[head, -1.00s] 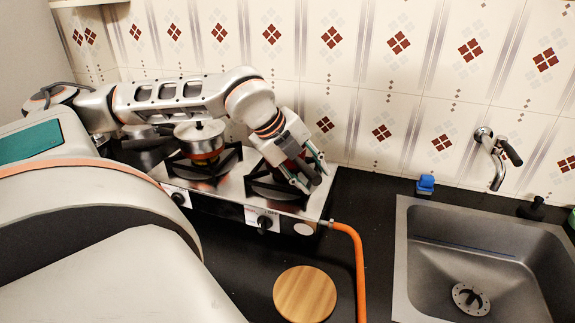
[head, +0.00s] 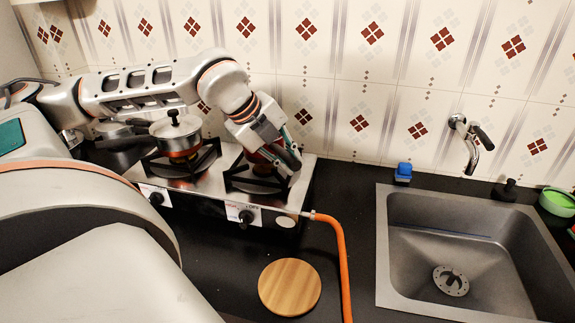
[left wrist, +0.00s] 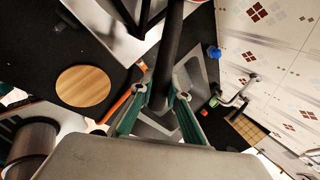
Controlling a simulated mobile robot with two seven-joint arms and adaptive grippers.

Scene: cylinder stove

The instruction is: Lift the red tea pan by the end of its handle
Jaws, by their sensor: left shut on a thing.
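The red tea pan is mostly hidden behind my left gripper (head: 280,148) in the head view. A bit of its red side (head: 257,157) shows over the right burner of the stove (head: 212,188). In the left wrist view its dark handle (left wrist: 160,85) runs between the green-padded fingers of my left gripper (left wrist: 158,103). They are shut on the handle, and the red body (left wrist: 190,5) shows at the top edge. The pan appears slightly above the burner grate, but the gap is hard to judge. My right gripper is not in view.
A steel pot (head: 176,138) with a lid stands on the left burner, close to my left arm. An orange hose (head: 340,260) leaves the stove's right end. A round wooden board (head: 289,287) lies in front. A sink (head: 460,250) is at right. The tiled wall is close behind.

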